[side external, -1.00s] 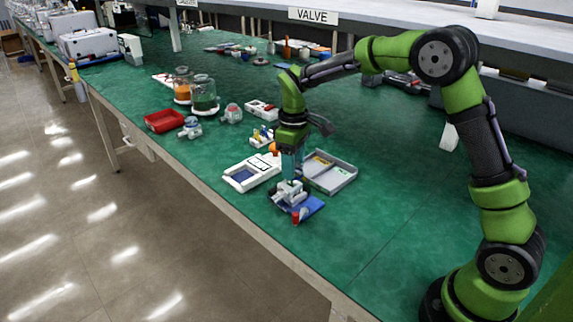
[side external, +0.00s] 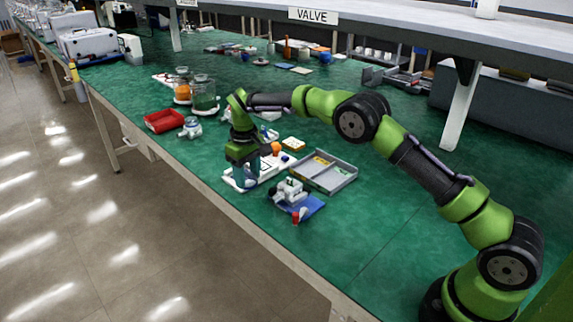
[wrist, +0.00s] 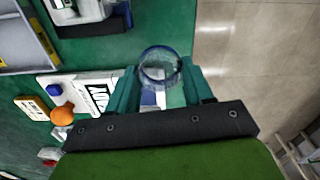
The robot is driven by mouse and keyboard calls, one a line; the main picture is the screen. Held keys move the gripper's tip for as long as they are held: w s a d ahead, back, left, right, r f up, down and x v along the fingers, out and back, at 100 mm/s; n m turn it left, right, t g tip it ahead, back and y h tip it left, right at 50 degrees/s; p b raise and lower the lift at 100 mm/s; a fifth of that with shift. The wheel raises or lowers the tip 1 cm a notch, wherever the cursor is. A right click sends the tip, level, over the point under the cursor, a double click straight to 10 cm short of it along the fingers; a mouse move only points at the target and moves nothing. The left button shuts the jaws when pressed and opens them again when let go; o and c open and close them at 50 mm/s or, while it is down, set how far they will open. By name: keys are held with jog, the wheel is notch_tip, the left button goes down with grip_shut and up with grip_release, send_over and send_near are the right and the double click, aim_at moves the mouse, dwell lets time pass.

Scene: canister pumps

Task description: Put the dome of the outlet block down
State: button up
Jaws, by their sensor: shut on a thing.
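My gripper (side external: 246,180) is shut on the clear round dome (wrist: 160,66), which sits between its two teal fingertips in the wrist view. In the side view the gripper points down over the left part of a white tray-like unit (side external: 268,174). The dome is too small to make out there, and I cannot tell its height above the surface. The white and grey block (side external: 290,190) stands on a blue mat (side external: 313,207) to the right of my gripper. It also shows at the top left of the wrist view (wrist: 85,12).
A grey divided tray (side external: 335,182) lies right of the white unit. An orange ball (side external: 276,148) and small parts are behind it. A red tray (side external: 163,121) and jars (side external: 204,97) stand farther back. The bench edge is close in front; green bench at right is clear.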

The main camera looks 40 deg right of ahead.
aim_at(250, 199)
jog(key=shift+f, duration=2.55)
jog(key=shift+f, duration=0.15)
jog(key=o, duration=1)
